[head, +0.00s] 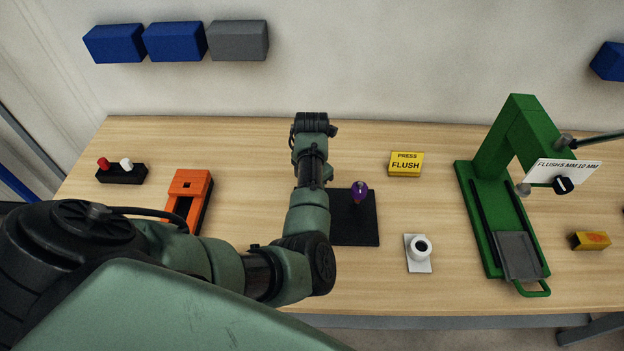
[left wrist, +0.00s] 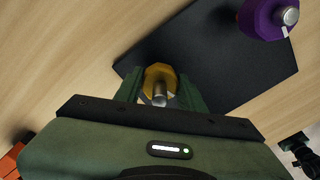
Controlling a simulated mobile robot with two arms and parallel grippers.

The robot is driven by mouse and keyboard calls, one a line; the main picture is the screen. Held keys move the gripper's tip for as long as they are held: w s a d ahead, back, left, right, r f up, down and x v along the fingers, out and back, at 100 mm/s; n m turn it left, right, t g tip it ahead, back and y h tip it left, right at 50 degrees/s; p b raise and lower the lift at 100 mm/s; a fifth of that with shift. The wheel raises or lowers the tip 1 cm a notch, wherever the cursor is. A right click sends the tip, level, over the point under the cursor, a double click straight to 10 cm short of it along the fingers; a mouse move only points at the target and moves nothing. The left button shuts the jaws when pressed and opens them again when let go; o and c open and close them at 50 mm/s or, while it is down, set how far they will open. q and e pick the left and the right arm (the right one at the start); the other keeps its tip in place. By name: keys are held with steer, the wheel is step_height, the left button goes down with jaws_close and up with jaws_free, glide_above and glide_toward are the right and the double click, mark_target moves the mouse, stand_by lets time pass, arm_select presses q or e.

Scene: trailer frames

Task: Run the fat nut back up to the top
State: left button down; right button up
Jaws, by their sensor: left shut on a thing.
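A black plate (head: 363,225) lies on the table, partly hidden behind my left arm. A purple nut (head: 360,188) sits high on an upright bolt on it. The purple nut also shows in the left wrist view (left wrist: 262,20), with a grey bolt end and a white mark. A yellow-brown nut (left wrist: 158,75) is around a second grey bolt. My left gripper (left wrist: 158,98) is shut on this yellow nut, a finger on each side. My arm hides that nut and the gripper in the head view. My right gripper is in neither view.
An orange-and-black fixture (head: 188,190) and a block with red and white knobs (head: 122,173) stand left. Right of the plate are a yellow FLUSH sign (head: 405,163), a white ring-shaped part (head: 421,249) and a green press (head: 490,190). A yellow block (head: 590,241) lies far right.

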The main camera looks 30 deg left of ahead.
arm_select(q)
steer(key=shift+s+d+f+n, duration=0.2)
steer(key=shift+s+f+n, duration=0.1)
steer(key=shift+n, duration=0.3)
steer(key=c, duration=0.9)
jaws_free()
steer(key=shift+w+a, duration=0.1)
steer(key=shift+o, duration=0.2)
steer(key=shift+w+r, duration=0.1)
steer(key=shift+r, duration=0.15)
steer(key=shift+w+r, duration=0.1)
steer(key=shift+r, duration=0.2)
step_height(320, 180, up, 6)
steer(key=shift+r+b, duration=0.1)
steer(key=shift+b, duration=1)
steer(key=shift+r, duration=0.4)
steer(key=shift+a, duration=0.1)
